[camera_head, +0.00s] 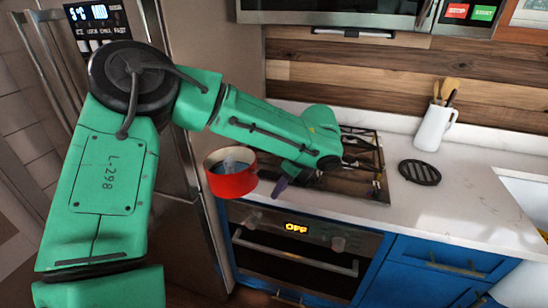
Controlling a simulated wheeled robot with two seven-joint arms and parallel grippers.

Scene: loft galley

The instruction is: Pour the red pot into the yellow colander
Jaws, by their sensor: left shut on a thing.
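The red pot (230,183) is in front of the stove's front edge, near the fridge, roughly upright with its opening facing up. Something grey-blue shows inside it. My left arm reaches over the stove and bends back, and my left gripper (279,186) is at the pot's right side, shut on the pot; the exact grip is hard to see. No yellow colander can be made out for certain. My right gripper is not in view.
The stove top (372,188) is partly behind my arm. A black trivet (419,172) and a white jug (434,127) with utensils stand on the white counter (450,205). A sink (525,188) is at the right edge. The counter between stove and sink is mostly clear.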

